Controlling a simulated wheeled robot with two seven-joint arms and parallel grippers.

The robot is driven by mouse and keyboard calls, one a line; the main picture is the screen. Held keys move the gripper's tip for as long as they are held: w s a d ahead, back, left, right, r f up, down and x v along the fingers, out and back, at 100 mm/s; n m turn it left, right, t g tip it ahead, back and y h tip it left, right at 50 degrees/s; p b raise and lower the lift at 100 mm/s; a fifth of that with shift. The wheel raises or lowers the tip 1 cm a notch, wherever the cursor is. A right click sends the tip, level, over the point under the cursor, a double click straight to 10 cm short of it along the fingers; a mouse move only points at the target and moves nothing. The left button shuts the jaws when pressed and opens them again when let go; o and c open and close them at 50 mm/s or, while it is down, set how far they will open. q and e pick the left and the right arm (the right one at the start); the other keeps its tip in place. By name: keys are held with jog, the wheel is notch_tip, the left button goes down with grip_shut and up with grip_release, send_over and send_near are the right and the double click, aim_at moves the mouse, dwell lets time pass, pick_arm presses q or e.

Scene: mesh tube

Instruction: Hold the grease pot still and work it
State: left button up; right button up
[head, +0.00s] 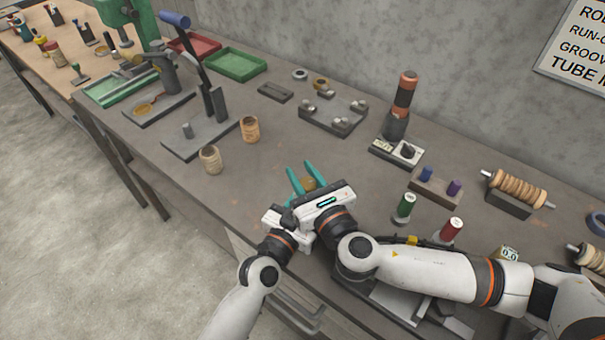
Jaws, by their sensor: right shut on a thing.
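My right gripper (303,178) reaches in over the front of the grey bench, with its teal fingers pointing away from me. It is shut on a small golden-brown thing, which I take to be the grease pot (309,184). Only the top part of it shows between the fingers; the gripper body hides the rest. My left gripper (284,223) is close against the near left side of the right one. Its fingers are hidden, so I cannot tell whether it is open or touches the pot.
Two tan pots (211,160) (250,129) stand to the left, by a lever press (203,120). A green spool (404,207) and a red-topped spool (450,230) stand close to my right arm. A grey fixture block (334,122) lies behind. The bench between it and my grippers is clear.

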jog(key=o, duration=1)
jog(key=v, duration=1.2)
jog(key=shift+d, duration=0.1)
